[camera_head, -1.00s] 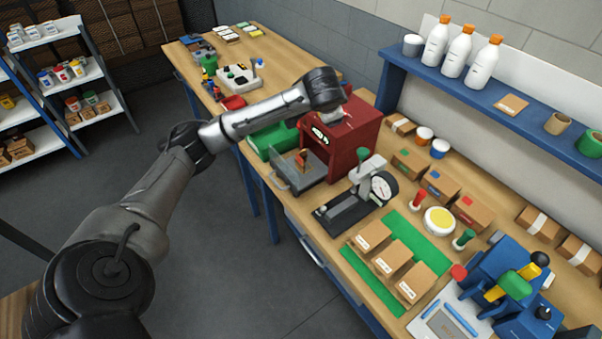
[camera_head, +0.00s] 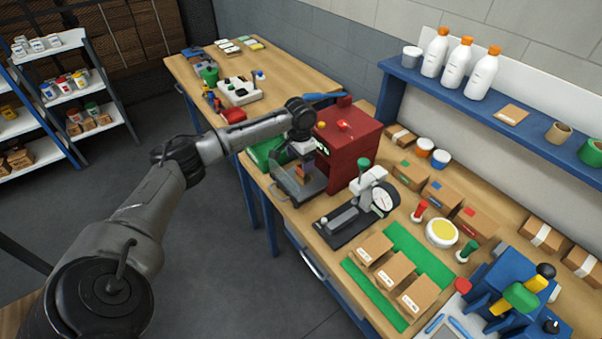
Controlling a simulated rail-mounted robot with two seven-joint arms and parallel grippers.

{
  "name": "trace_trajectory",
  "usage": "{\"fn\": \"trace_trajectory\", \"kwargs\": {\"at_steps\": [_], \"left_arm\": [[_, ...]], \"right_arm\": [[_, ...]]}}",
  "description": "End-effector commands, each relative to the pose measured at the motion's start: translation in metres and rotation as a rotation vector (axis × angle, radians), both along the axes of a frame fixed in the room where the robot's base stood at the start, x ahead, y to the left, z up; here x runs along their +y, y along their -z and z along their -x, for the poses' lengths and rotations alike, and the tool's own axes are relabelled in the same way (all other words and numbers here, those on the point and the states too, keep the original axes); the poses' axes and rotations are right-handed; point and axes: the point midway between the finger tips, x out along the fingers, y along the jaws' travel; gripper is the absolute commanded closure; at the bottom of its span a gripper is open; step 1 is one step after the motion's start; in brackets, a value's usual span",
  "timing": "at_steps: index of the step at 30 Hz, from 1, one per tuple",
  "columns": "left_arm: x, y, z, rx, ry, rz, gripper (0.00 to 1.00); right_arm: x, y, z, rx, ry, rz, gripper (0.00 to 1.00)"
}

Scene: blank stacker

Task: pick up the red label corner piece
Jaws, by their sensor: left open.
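A small orange-brown piece (camera_head: 301,172) stands in the grey open tray (camera_head: 312,188) at the front of the red machine (camera_head: 352,150). It is partly hidden by my gripper, and I cannot make out its label. My left gripper (camera_head: 306,163) points down over the tray, right at the piece; it is open, and its fingers are small and dark here. I cannot tell whether they touch the piece. A brown box with a red label (camera_head: 474,224) sits at the end of a row on the bench, well right of the gripper. My right gripper is out of view.
The red machine's wall rises close to the right of the gripper. A gauge stand (camera_head: 358,207) and several brown boxes on green strips (camera_head: 420,252) are nearer. A blue shelf (camera_head: 480,115) runs along the wall.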

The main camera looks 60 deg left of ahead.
Motion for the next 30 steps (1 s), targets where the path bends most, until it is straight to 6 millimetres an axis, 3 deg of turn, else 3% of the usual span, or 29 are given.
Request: {"fn": "trace_trajectory", "kwargs": {"at_steps": [13, 24, 30], "left_arm": [[0.0, 0.025, 0.0, 0.0, 0.0, -0.001, 0.23], [-0.002, 0.067, 0.001, -0.001, 0.001, -0.001, 0.23], [-0.002, 0.069, 0.0, -0.002, 0.001, -0.001, 0.23]], "right_arm": [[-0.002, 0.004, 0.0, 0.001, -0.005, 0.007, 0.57], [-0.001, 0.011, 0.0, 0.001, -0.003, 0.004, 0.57], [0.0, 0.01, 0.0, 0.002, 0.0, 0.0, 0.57]]}}
